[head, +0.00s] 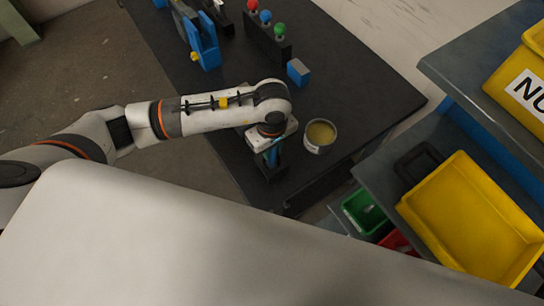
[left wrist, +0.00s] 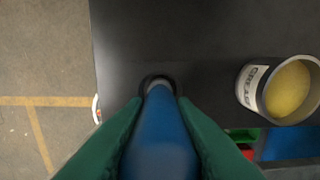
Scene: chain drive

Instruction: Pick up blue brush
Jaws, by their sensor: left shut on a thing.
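My left gripper (head: 271,146) is over the near end of the black table in the head view, pointing down. In the left wrist view its green fingers (left wrist: 161,104) are shut on the blue brush (left wrist: 159,140), one finger on each side of the blue handle. The brush (head: 272,158) shows as a small blue piece below the gripper in the head view. A dark round part surrounds the handle's far end in the wrist view; whether it is a holder or part of the brush I cannot tell. My right gripper is not in view.
A grease can (head: 320,136) with yellow contents stands close to the right of my left gripper. A small blue block (head: 298,72), a blue fixture (head: 204,45) and a black stand with coloured knobs (head: 267,38) are farther back. Yellow bins (head: 472,215) are on shelves at right.

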